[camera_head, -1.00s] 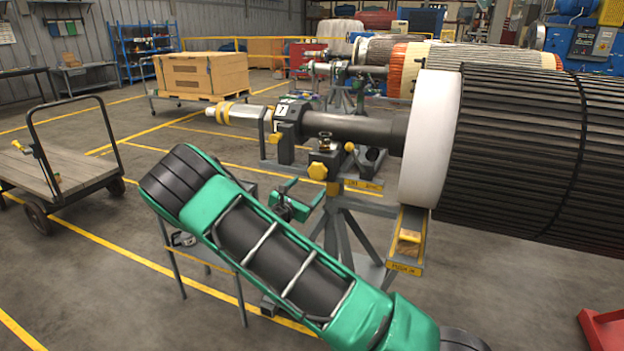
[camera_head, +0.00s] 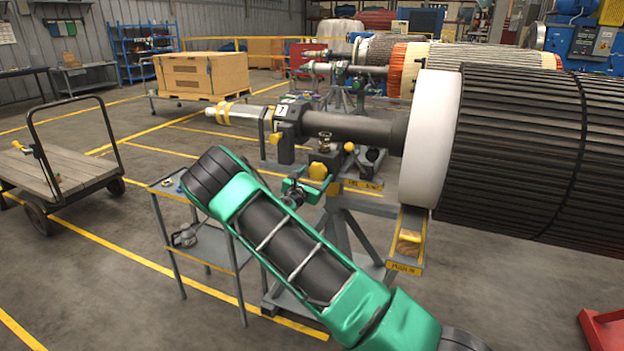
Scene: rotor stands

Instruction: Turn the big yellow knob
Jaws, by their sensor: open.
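The big yellow knob (camera_head: 318,171) sits on the grey support block of the nearest rotor stand, below the shaft. Its lower part is close to my gripper in the picture. My gripper (camera_head: 308,188), small with green and dark parts, is just below the knob, beyond my green arm. It is open, with nothing seen between its fingers. I cannot tell whether a finger touches the knob. My arm partly hides the gripper's rear.
A smaller yellow knob (camera_head: 349,147) is up and right of the big one. The shaft (camera_head: 365,131) and large ribbed rotor (camera_head: 530,150) extend right. A grey side table (camera_head: 205,245) stands left of my arm. A flatbed cart (camera_head: 60,170) is farther left.

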